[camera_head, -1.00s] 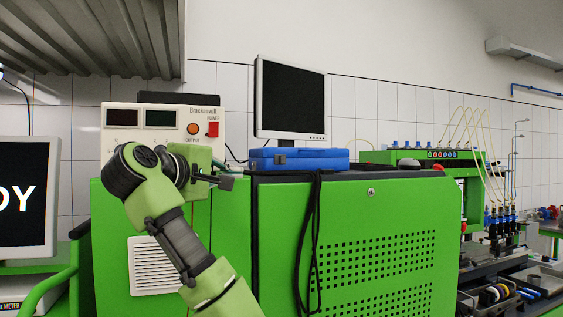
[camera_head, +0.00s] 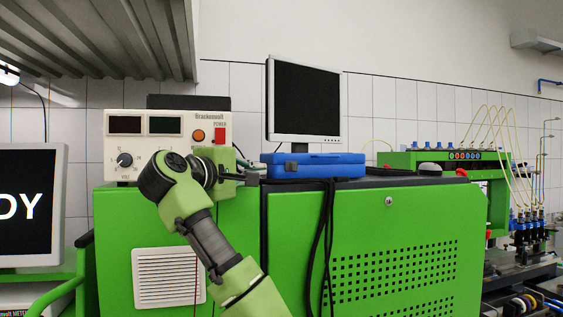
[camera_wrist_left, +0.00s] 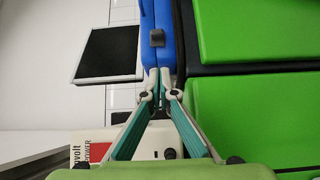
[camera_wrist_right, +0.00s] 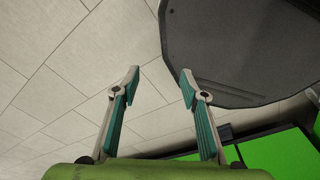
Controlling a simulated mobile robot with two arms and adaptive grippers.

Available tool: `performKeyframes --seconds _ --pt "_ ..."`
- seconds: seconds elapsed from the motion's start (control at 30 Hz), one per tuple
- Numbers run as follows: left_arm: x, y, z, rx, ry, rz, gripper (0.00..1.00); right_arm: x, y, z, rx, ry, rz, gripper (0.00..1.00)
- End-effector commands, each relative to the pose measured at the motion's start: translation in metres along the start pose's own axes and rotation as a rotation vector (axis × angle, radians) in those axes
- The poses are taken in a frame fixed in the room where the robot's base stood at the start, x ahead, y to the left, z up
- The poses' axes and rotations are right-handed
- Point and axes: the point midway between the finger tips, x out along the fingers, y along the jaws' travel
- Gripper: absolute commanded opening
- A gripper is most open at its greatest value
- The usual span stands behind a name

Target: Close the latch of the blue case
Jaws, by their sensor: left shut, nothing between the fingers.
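The blue case (camera_head: 335,166) lies flat and looks shut on top of the green cabinet, below the monitor. A dark latch (camera_head: 291,166) sits on its front side near the left end. It shows as a small dark tab in the left wrist view (camera_wrist_left: 157,38); I cannot tell whether it is fastened. My left gripper (camera_head: 256,178) is beside the case's left end, its fingers together and empty. In the left wrist view the fingertips (camera_wrist_left: 160,76) point at the case, just short of the latch. My right gripper (camera_wrist_right: 160,74) is open and empty, away from the case.
The monitor (camera_head: 304,100) stands behind the case. A power supply (camera_head: 165,135) with knobs stands to the left. Black cables (camera_head: 325,225) hang down the front of the green cabinet (camera_head: 400,260). A dark rounded panel (camera_wrist_right: 235,50) is near my right gripper.

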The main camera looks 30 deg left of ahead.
Motion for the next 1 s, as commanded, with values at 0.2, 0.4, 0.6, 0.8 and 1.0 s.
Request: performKeyframes --seconds 0.2,0.4,0.6,0.8,1.0 --pt "0.046 0.004 0.003 0.0 -0.004 -0.003 0.0 -0.027 0.0 -0.003 0.0 -0.001 -0.001 0.4" --pt "0.063 0.002 0.023 -0.001 -0.002 -0.001 0.0 -0.04 -0.004 0.011 0.0 -0.023 -0.006 0.4" --pt "0.069 0.0 0.028 -0.001 0.0 0.0 0.0 -0.042 -0.004 0.015 0.0 -0.029 -0.006 0.4" --pt "0.069 -0.001 0.028 0.0 0.0 0.0 0.0 -0.041 -0.004 0.013 0.0 -0.026 -0.006 0.4" --pt "0.072 -0.001 0.032 0.002 -0.002 -0.001 0.0 -0.041 -0.004 0.009 0.0 -0.021 -0.005 0.4"
